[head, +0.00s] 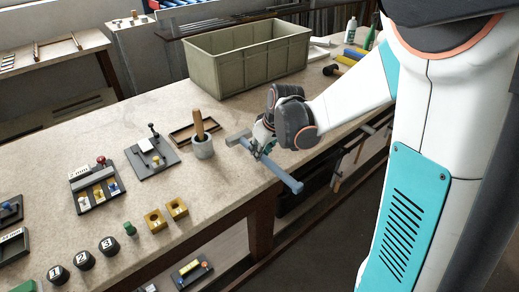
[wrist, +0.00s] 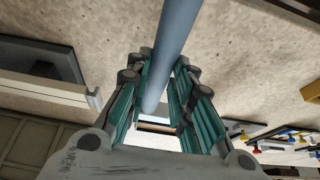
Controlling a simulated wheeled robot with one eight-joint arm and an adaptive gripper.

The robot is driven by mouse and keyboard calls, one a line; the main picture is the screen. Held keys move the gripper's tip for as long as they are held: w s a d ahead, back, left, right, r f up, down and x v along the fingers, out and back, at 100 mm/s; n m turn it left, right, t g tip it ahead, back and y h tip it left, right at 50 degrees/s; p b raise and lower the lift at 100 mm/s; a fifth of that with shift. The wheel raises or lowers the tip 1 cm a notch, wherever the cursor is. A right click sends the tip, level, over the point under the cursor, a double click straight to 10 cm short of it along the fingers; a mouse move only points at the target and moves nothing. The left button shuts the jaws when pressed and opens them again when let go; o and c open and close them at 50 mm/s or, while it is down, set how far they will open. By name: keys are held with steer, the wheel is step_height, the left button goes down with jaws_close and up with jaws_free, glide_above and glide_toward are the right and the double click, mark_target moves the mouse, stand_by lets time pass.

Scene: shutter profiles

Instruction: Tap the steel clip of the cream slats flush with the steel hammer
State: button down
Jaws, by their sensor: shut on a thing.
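My gripper (head: 262,148) is shut on the blue handle of the steel hammer (head: 281,177), above the bench near its front edge. The hammer's grey head (head: 238,137) points to the back left, and the handle slants toward the front right. In the wrist view the blue handle (wrist: 172,45) runs between the teal fingers (wrist: 158,98). I cannot make out the steel clip. A dark fixture (head: 95,188) with small cream and yellow pieces lies on the left of the bench, but I cannot tell whether these are the cream slats.
A grey cup with a wooden handle (head: 203,147) stands left of the hammer. Another dark fixture (head: 152,160) lies beyond it to the left. A large olive crate (head: 245,62) is behind. Yellow blocks (head: 155,221) and numbered black knobs (head: 84,260) are near the front edge.

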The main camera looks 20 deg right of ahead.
steer(key=shift+w+d, duration=0.25)
steer(key=shift+d, duration=0.5)
steer(key=shift+w+d, duration=0.2)
steer(key=shift+d, duration=0.5)
steer(key=shift+w+d, duration=0.25)
steer(key=shift+d, duration=0.5)
steer(key=shift+a, duration=0.1)
steer(key=shift+s+a, duration=0.25)
steer(key=shift+a, duration=0.4)
steer(key=shift+s+a, duration=0.2)
steer(key=shift+a, duration=0.4)
steer(key=d, duration=0.1)
steer(key=w+d, duration=0.1)
steer(key=d, duration=0.1)
steer(key=shift+s+a, duration=0.3)
steer(key=shift+a, duration=0.5)
steer(key=shift+s+a, duration=0.25)
steer(key=shift+a, duration=0.55)
